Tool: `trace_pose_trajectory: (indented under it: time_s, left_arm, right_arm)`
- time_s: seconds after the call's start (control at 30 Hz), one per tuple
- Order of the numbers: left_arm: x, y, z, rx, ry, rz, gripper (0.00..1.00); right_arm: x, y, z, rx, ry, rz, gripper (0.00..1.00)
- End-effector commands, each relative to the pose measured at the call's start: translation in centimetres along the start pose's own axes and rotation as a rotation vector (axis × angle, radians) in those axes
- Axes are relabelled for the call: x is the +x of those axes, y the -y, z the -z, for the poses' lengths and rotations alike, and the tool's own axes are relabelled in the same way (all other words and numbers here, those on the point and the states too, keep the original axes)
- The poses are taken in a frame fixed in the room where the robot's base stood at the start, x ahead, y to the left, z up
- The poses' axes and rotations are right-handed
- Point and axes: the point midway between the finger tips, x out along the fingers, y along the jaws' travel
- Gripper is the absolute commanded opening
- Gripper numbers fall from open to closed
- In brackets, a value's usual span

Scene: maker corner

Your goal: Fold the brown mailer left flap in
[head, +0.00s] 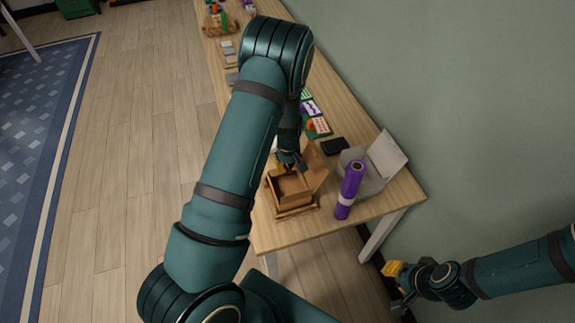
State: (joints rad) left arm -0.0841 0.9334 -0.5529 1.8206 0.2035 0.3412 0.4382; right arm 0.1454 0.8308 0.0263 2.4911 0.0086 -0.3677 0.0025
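The brown mailer (291,206) is an open cardboard box near the front end of the table. A flap (316,177) stands up at its right side, and its inside is partly visible. The left flap is hard to make out at this size. My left arm reaches over the table, and my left gripper (291,165) points down at the mailer's back edge, over or touching it. Its fingers are small and partly hidden, so I cannot tell their opening or any contact. My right gripper (396,284) is open and empty, off the table's front right corner.
A purple roll (349,190) stands right of the mailer, in front of an open white box (383,162). A black flat item (335,146) and colourful cards (317,126) lie behind. The wall borders the table's right side.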

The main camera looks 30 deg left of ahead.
Motion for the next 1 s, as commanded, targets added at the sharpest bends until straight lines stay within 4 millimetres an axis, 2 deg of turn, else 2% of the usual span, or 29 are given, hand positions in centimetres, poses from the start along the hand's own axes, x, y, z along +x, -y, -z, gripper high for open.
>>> trace_pose_trajectory:
  time_s: [0.5, 1.0]
  left_arm:
    - [1.1, 0.0, -1.1, 0.001, 0.0, 0.0, 0.0]
    - [1.5, 0.0, -1.4, 0.001, 0.0, 0.0, 0.0]
  right_arm:
    - [1.3, -0.4, -0.1, 0.0, 0.0, -0.002, 0.3]
    - [1.7, -0.6, -0.2, 0.0, 0.0, -0.003, 0.3]
